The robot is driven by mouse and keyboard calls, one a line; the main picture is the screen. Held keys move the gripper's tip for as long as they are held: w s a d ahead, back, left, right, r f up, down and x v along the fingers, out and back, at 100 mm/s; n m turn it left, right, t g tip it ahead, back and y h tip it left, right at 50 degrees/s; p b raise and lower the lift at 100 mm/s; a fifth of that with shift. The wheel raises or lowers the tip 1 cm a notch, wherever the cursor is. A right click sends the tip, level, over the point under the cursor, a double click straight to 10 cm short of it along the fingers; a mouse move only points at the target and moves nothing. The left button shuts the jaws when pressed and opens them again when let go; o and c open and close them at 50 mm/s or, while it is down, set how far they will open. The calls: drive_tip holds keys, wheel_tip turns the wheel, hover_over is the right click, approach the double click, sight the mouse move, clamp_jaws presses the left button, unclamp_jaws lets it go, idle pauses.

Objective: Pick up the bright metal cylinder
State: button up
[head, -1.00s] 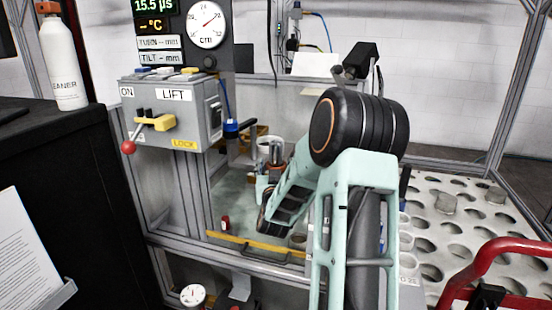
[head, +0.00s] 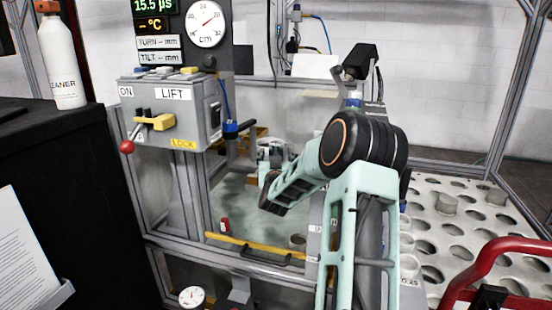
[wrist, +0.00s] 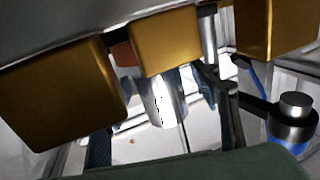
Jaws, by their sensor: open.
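In the wrist view a bright, shiny metal cylinder (wrist: 163,98) shows near the middle, below a gold-coloured block. My gripper (wrist: 165,125) is open, with dark fingers on either side of the cylinder in the picture. I cannot tell how far the cylinder is from the fingers, and I see no contact. In the head view my arm reaches left over the bench, and its dark wrist hides most of the gripper. Pale and metallic items show just behind the wrist, too small to tell apart.
Gold blocks (wrist: 62,98) crowd the top of the wrist view. A metal knob with a blue ring (wrist: 293,106) is at the right. In the head view the lift box (head: 172,112) stands left, a yellow rail (head: 255,245) edges the bench, and a small red item (head: 225,225) lies nearby.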

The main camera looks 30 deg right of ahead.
sight(276, 146)
drive_tip(key=shift+c, duration=0.5)
clamp_jaws()
drive_tip(key=shift+r, duration=0.1)
drive_tip(key=shift+r, duration=0.1)
drive_tip(key=shift+r, duration=0.6)
wheel_tip(276, 146, up, 2)
drive_tip(key=shift+s+r+p, duration=0.1)
drive_tip(key=shift+r+p, duration=0.1)
drive_tip(key=shift+p, duration=0.3)
drive_tip(key=s+a+r+p, duration=0.2)
drive_tip(key=s+a+r, duration=0.5)
drive_tip(key=s+r, duration=0.2)
drive_tip(key=shift+s+a, duration=0.3)
drive_tip(key=shift+s, duration=0.95)
